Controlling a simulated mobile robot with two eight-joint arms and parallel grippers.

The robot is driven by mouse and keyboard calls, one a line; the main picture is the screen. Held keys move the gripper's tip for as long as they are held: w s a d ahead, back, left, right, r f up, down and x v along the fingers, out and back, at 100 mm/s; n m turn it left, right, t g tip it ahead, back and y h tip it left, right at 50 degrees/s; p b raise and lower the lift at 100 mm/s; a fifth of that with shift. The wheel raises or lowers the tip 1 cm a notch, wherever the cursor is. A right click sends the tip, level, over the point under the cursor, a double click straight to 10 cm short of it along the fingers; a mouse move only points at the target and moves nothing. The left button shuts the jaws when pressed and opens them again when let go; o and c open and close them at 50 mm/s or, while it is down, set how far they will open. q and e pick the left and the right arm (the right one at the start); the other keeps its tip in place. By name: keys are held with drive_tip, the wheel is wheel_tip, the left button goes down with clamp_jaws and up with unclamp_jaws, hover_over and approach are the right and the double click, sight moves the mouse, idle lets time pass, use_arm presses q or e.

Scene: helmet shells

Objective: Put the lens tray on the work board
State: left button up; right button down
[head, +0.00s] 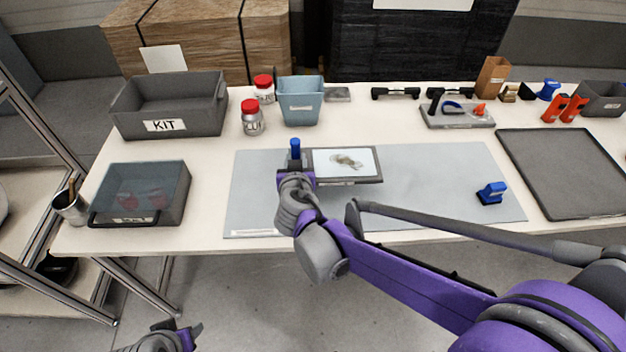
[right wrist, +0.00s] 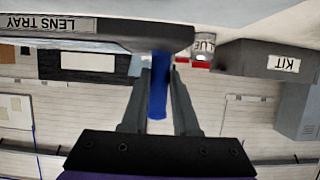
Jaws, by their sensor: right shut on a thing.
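The lens tray (head: 378,179) is a flat dark tray with a white inside and a small pale item in it. It is over the left middle of the grey work board (head: 430,205); I cannot tell whether it touches the board. Its label side (right wrist: 100,27) shows upside down in the right wrist view. My right gripper (head: 295,166) is shut on the tray's blue handle (head: 295,147), at the tray's left end. The handle (right wrist: 158,85) also shows between the fingers in the right wrist view. My left gripper (head: 178,332) is low at the bottom edge, away from the table.
A blue stamp-like block (head: 492,193) sits on the board's right part. A dark flat tray (head: 565,172) lies to the right. A lidded grey box (head: 172,203) and a KIT bin (head: 170,125) stand left. Red-capped jars (head: 252,122) and a blue-grey bin (head: 302,108) stand behind.

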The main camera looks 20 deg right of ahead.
wheel_tip(320, 180, down, 7)
drive_tip(key=shift+f+b, duration=0.2)
drive_tip(key=shift+b, duration=0.5)
drive_tip(key=shift+f, duration=0.15)
drive_tip(key=c, duration=0.7)
unclamp_jaws()
